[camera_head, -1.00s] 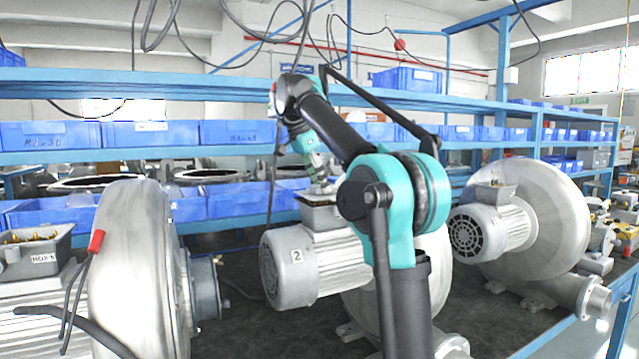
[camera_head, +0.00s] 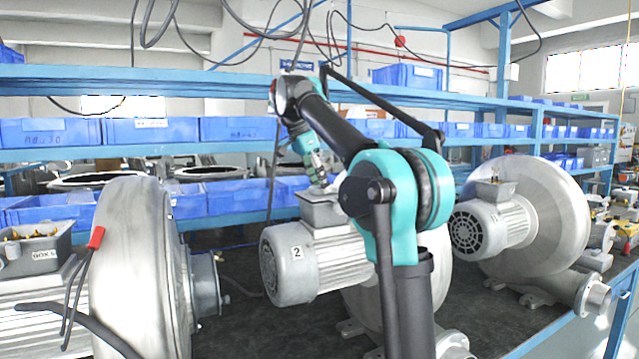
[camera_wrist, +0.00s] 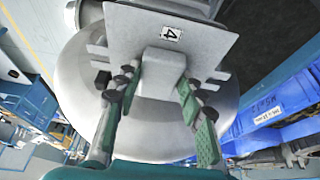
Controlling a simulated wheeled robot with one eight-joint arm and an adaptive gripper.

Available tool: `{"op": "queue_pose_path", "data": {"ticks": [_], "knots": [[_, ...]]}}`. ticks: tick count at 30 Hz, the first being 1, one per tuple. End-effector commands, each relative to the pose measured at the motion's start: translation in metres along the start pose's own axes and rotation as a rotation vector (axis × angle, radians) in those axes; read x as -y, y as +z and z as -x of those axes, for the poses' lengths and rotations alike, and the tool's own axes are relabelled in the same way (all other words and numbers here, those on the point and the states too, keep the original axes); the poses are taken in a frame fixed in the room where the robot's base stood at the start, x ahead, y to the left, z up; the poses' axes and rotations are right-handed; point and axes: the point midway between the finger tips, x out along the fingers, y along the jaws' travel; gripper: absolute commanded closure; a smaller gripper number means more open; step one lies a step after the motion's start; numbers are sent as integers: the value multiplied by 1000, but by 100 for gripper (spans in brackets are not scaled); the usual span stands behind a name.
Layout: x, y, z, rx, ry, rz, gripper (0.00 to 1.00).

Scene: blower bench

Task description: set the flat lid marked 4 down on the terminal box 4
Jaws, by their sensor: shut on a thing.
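The flat grey lid marked 4 (camera_wrist: 215,42) is in the wrist view, with its number label near the far edge and a raised block grip (camera_wrist: 161,73) in its middle. My gripper (camera_wrist: 160,85) is shut on this block, one green-padded finger on each side. In the head view my gripper (camera_head: 320,182) is at the top of the grey terminal box (camera_head: 322,212) on the middle motor. The lid is hard to make out there. I cannot tell whether it touches the box rim. No number is readable on this box; the motor below bears a 2.
A blower (camera_head: 135,270) with an open terminal box (camera_head: 35,250) and a red-tipped cable stands at left. Another blower (camera_head: 545,215) stands at right. Blue bins (camera_head: 150,131) fill the shelves behind. Dark bench top (camera_head: 245,315) is bare between left and middle blowers.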

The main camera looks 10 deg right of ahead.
Motion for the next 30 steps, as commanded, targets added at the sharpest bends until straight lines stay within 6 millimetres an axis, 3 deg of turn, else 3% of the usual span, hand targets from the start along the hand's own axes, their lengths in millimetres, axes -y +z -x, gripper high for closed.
{"op": "queue_pose_path", "data": {"ticks": [11, 12, 17, 30], "knots": [[0, 2, -4, 0, 0, 0, 95], [0, 2, -4, 0, 0, 0, 59], [0, 2, -4, 0, 0, 0, 39], [1, 2, 4, 0, 0, 1, 37]]}}
